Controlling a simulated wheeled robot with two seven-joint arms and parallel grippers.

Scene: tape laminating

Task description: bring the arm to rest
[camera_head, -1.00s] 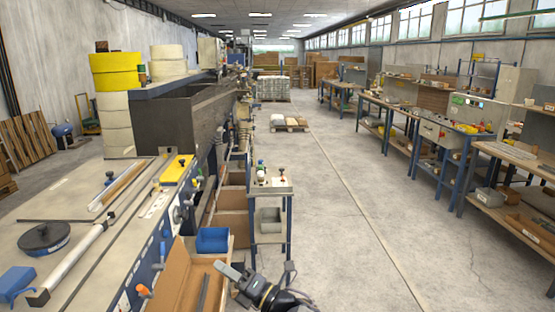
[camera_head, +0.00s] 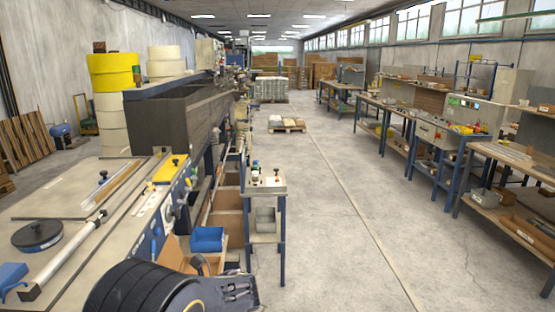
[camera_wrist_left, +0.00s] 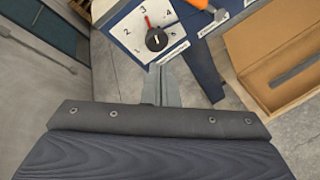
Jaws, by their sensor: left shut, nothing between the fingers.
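My left gripper (camera_wrist_left: 161,86) shows in the left wrist view as narrow grey fingers beyond a dark mounting plate. It is shut and empty. It points toward the front of a machine with a numbered dial (camera_wrist_left: 157,39) and an orange lever. I cannot tell the exact gap between the fingers and the panel. In the head view, a bulky black part of my arm fills the bottom edge left of centre; the fingertips cannot be made out there. My right gripper is in neither current view.
An open cardboard box (camera_wrist_left: 285,45) with a dark strip inside is right of the fingers. In the head view, a blue bin (camera_head: 207,239) and a small stand (camera_head: 265,184) are near my arm. The long machine (camera_head: 72,187) fills the left.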

